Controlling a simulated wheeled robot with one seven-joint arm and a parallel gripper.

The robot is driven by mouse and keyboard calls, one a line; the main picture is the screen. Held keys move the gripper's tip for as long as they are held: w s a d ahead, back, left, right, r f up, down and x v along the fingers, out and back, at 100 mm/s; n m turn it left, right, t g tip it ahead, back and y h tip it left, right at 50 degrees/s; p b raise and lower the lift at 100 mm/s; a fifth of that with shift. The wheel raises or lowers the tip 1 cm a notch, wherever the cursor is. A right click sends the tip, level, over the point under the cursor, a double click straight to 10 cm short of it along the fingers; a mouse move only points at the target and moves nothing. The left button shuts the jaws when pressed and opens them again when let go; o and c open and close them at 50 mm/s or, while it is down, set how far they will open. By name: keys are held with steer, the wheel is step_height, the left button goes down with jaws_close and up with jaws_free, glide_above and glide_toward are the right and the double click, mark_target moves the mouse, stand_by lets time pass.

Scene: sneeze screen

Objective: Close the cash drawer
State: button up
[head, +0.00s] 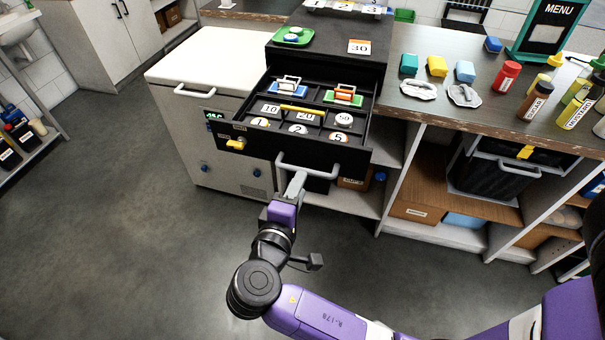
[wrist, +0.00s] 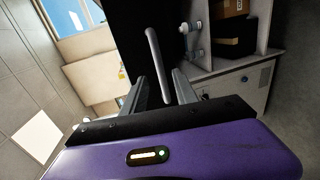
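The black cash drawer (head: 262,146) is pulled out of its dark cabinet in the head view, with its coin and note compartments in the open. A pale bar handle (head: 310,168) is fixed on its front. My gripper (head: 297,180) is at the left part of this handle, in front of the drawer. In the wrist view my gripper (wrist: 158,84) has its two fingers apart, with the handle (wrist: 156,60) running between them. I see gaps beside the bar, so the fingers do not look clamped on it. Contact cannot be told.
A yellow latch-like piece (head: 236,144) is on the drawer front's left. A white-topped unit (head: 205,60) stands to the left. The counter (head: 440,108) at right holds coloured blocks and bottles, with shelves below. The floor in front is clear.

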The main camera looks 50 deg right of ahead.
steer(key=p+x, duration=0.1)
steer(key=x, duration=0.6)
steer(key=shift+s, duration=0.1)
steer(key=shift+c, duration=0.4)
jaws_close()
stand_by(0.9)
